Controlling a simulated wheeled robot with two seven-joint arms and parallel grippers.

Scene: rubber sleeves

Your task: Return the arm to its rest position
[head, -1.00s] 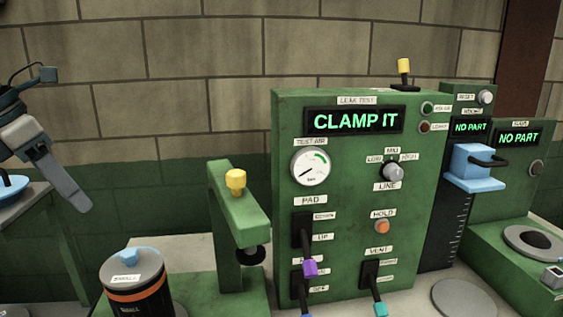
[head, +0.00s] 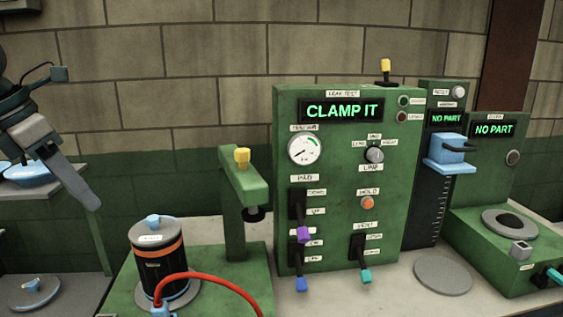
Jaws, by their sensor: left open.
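My left gripper (head: 72,178) hangs at the left of the head view, fingers angled down to the right. It is open with nothing seen between its fingers, in the air left of the green clamp stand and apart from it. My right gripper is not in view.
A red hose (head: 212,275) runs in front of the canister. Blue dishes (head: 30,172) sit on a shelf at the left, with a grey lid (head: 33,292) below. At the right stand a height gauge (head: 447,152) and a station (head: 505,225), both reading "NO PART". A grey disc (head: 443,275) lies on the bench.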

